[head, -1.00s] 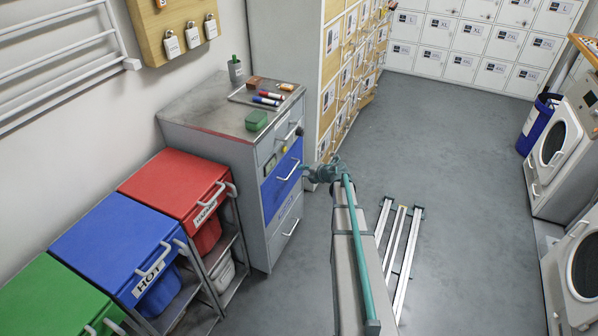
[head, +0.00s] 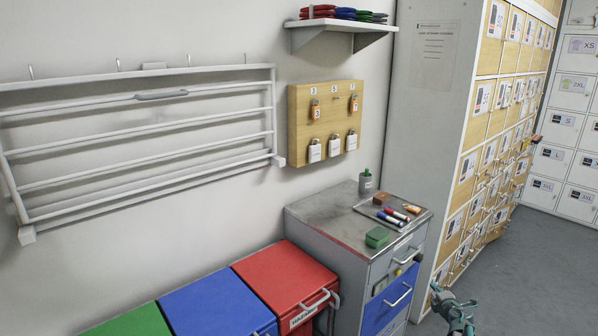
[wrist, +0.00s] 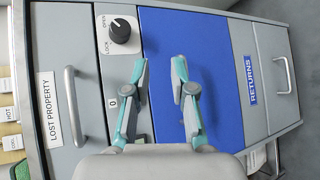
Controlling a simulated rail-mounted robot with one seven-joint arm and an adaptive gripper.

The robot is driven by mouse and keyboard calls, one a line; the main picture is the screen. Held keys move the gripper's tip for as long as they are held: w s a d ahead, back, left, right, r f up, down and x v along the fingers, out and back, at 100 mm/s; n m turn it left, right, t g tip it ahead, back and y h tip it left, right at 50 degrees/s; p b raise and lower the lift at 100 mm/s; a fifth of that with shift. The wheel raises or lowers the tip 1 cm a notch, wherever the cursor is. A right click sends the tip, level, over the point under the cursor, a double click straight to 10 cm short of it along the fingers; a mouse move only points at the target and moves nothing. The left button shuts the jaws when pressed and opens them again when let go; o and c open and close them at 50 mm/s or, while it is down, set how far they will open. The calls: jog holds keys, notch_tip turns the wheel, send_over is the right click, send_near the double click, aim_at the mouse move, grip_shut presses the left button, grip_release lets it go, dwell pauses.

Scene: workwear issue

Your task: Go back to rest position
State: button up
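My gripper (wrist: 160,75) is in front of the drawer cabinet in the wrist view. Its two fingers stand apart with nothing between them. The drawer cabinet (head: 325,228) stands against the wall. A black OPEN/LOCK knob (wrist: 121,31) sits on the panel by the blue front.
Red (head: 280,275), blue (head: 215,305) and green (head: 130,322) lidded bins stand left of the cabinet. Tall lockers (head: 480,130) stand right. The floor (head: 500,275) there is clear.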

jog(key=s+f+m+g+h, duration=0.65)
jog(key=s+f+m, duration=0.55)
jog(key=s+m, duration=0.3)
jog(key=s+a+f+m+g+y, duration=0.2)
jog(key=s+a+f+g, duration=0.1)
jog(key=s+a+f, duration=0.4)
jog(key=s+a+f+m+g+y, duration=0.1)
jog(key=s+a+f+g+y, duration=0.1)
jog(key=s+a+f+g, duration=0.5)
jog(key=s+a+f+g+y, duration=0.1)
jog(key=s+a+g+y, duration=0.1)
jog(key=s+a, duration=0.9)
jog(key=s+a+f+g+y, duration=0.2)
jog(key=s+a, duration=0.9)
jog(key=s, duration=0.7)
jog(key=shift+a+f+m+y, duration=0.15)
jog(key=shift+f+m+y, duration=0.05)
jog(key=shift+m+y, duration=0.15)
jog(key=shift+o, duration=0.2)
